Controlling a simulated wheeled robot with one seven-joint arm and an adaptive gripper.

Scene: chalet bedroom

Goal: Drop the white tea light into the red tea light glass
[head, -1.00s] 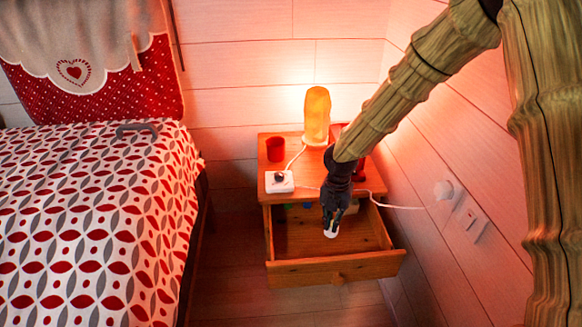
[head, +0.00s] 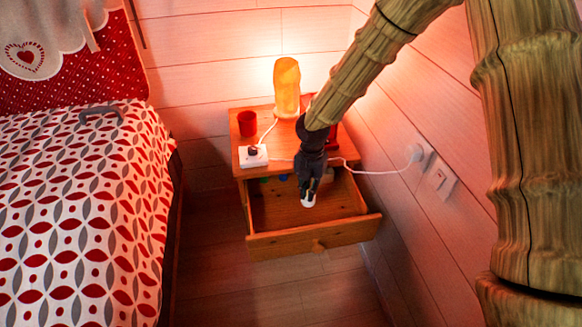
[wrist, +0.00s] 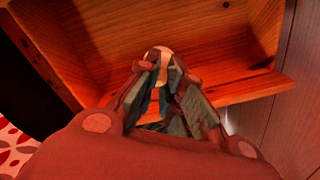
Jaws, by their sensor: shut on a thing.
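The white tea light (head: 308,201) is held at the tips of my gripper (head: 308,193), which points down over the open drawer. In the wrist view, the tea light (wrist: 158,52) shows between the fingertips of my gripper (wrist: 164,72). The red tea light glass (head: 247,123) stands upright on the nightstand top, at its back left. It is apart from my gripper, up and to the left in the head view. I do not see the glass in the wrist view.
The wooden nightstand (head: 238,153) has its drawer (head: 315,238) pulled out. A lit lamp (head: 287,88) and a white socket block (head: 253,157) with a cable stand on top. A red thing (head: 334,134) is partly behind my arm. The bed (head: 80,220) is at left, a wall at right.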

